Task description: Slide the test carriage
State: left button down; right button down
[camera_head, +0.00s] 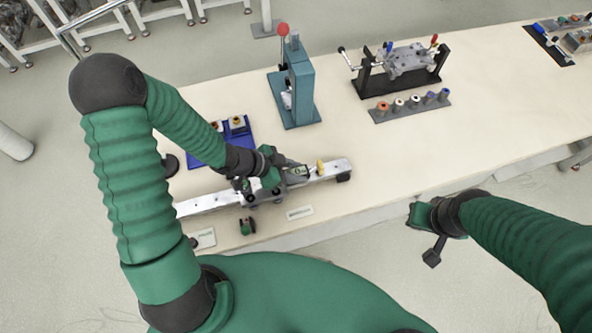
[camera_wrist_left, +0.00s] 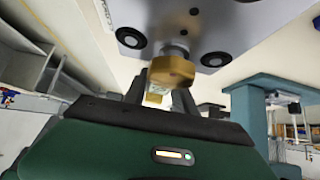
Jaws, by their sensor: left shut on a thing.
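The test carriage (camera_head: 263,196) is a grey plate with dark round parts, on a silver straight track (camera_head: 205,201) near the table's front edge. My left gripper (camera_head: 272,181) is at the carriage from above and partly hides it. In the left wrist view, a brass-coloured knob (camera_wrist_left: 173,68) stands out from the carriage plate (camera_wrist_left: 190,25). The dark fingers of my left gripper (camera_wrist_left: 160,95) are shut on this knob. A yellow piece (camera_head: 320,167) is on the track to the right of the carriage. My right gripper (camera_head: 430,240) is empty off the table's front edge; its jaw gap is unclear.
A blue tray (camera_head: 245,153) lies behind the track. A teal press (camera_head: 296,85) with a red-knobbed lever and a clamp fixture (camera_head: 405,62) stand further back. A row of small cylinders (camera_head: 410,106) sits before the fixture.

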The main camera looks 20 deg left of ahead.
pick_arm(q)
jog(key=shift+a, duration=0.1)
dwell(0.7)
jog(key=shift+a+r, duration=0.1)
jog(key=shift+a, duration=0.05)
jog(key=s+a+p, duration=0.2)
jog(key=a, duration=0.1)
jog(key=s+a+p, duration=0.1)
jog(key=p, duration=0.1)
jog(key=shift+s+a+r, duration=0.1)
jog(key=shift+a, duration=0.25)
jog(key=shift+s+a+f, duration=0.2)
jog(key=shift+s+a, duration=0.05)
jog(key=shift+a, duration=0.1)
jog(key=c, duration=1.3)
grip_release()
jog(key=o, duration=0.3)
jog(key=shift+w+d, duration=0.1)
